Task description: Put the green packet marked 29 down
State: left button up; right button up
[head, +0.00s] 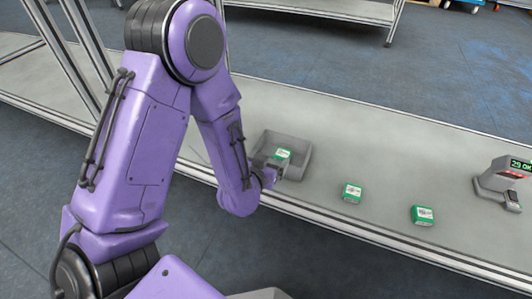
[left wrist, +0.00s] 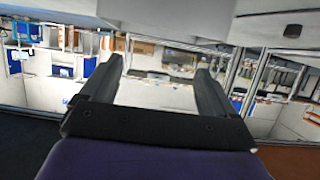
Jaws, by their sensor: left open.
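A green and white packet (head: 283,153) lies in a grey open tray (head: 305,152) on the table. My right gripper is not in view.
A grey scanner (head: 497,182) stands at the right of the table, its green display reading 29 OK. The table's metal front edge (head: 338,222) runs close to the packets. The table behind the packets is clear.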

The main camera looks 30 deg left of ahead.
pick_arm(q)
jog(key=shift+s+r, duration=0.1)
jog(key=shift+s, duration=0.35)
jog(key=s+f+g+h, duration=0.1)
jog(key=s+f+g, duration=0.9)
jog(key=s+f, duration=0.85)
jog(key=s+a+f+g, duration=0.1)
jog(key=s+g, duration=0.4)
jog(key=s, duration=0.8)
jog(key=shift+s+a+f+h, duration=0.2)
jog(key=shift+a+f+h, duration=0.1)
jog(key=shift+f, duration=0.1)
